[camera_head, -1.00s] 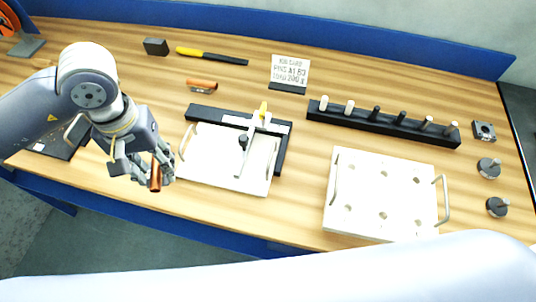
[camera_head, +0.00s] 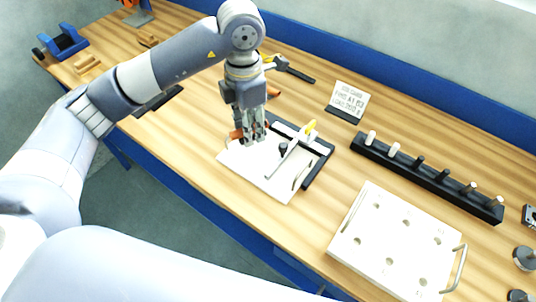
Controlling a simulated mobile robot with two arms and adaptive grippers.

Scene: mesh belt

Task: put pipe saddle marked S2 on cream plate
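My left gripper (camera_head: 255,140) hangs over the far left part of a cream plate (camera_head: 262,183) with handles. A copper-coloured pipe saddle (camera_head: 237,133) shows at its fingers, and the gripper appears shut on it. The fingers partly hide the saddle, and no S2 mark can be read. I cannot tell whether the saddle touches the plate. Another copper-coloured piece (camera_head: 272,92) lies on the table behind the gripper, partly hidden by it. My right gripper is not in view.
A black square with a yellow-tipped clamp (camera_head: 309,129) borders the plate. A cream block with holes (camera_head: 388,263) lies to the right. A black peg rack (camera_head: 430,178) and a sign (camera_head: 348,99) stand behind. Round metal parts (camera_head: 524,258) lie at the right edge.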

